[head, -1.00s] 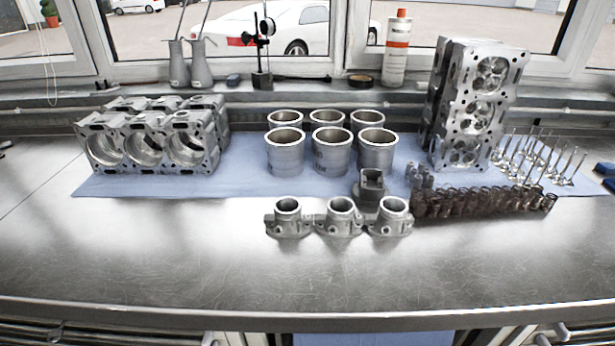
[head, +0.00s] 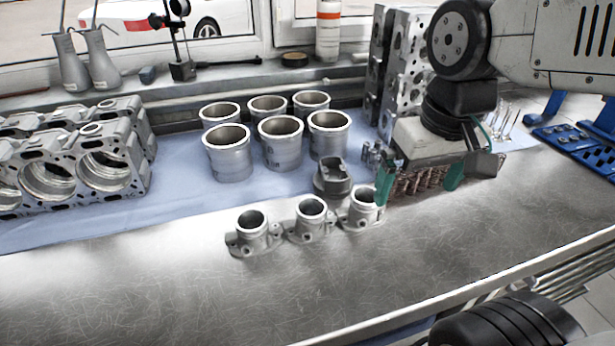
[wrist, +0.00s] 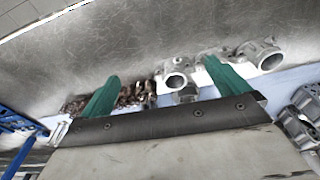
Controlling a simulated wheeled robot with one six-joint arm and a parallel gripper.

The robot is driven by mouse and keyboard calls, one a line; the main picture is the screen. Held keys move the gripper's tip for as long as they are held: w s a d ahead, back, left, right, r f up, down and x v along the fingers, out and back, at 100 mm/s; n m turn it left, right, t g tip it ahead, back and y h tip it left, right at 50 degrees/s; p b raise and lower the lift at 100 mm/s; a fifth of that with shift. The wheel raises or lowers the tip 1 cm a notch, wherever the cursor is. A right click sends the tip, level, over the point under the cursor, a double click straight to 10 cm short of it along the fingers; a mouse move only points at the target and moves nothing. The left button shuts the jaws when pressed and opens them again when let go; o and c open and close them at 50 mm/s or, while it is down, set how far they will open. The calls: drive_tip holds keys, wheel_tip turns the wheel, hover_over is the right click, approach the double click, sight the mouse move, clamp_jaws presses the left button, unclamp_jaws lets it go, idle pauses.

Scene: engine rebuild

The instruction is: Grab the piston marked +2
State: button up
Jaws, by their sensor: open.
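I cannot make out a "+2" mark on anything in these views. Several metal cylinders (head: 228,155) stand upright in two rows on the blue cloth; one front cylinder (head: 281,149) has faint marks too small to read. A dark grey block-like part (head: 333,180) with a squarish opening stands in front of them; I cannot tell if it is a piston. My gripper (head: 419,182) is open, its green fingers pointing down in front of the coil springs (head: 420,181), right of the dark part. In the wrist view, my gripper (wrist: 162,72) shows nothing held between the fingers.
Three flanged metal fittings (head: 311,217) stand in a row on the bare steel bench (head: 180,285). An engine block (head: 85,160) lies at left. Blue racks (head: 575,145) are at far right.

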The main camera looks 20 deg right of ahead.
drive_tip(key=w+a+f, duration=0.1)
drive_tip(key=w+f, duration=0.1)
drive_tip(key=w, duration=1)
drive_tip(key=m, duration=0.1)
approach(332, 178)
drive_tip(key=shift+s+d+f, duration=0.1)
drive_tip(key=shift+d+f, duration=0.05)
drive_tip(key=shift+f, duration=0.3)
drive_tip(key=f, duration=0.6)
drive_tip(key=shift+w+f, duration=0.2)
drive_tip(key=shift+w, duration=0.2)
drive_tip(key=shift+w+f, duration=0.1)
drive_tip(key=shift+f, duration=0.4)
drive_tip(key=c, duration=1.1)
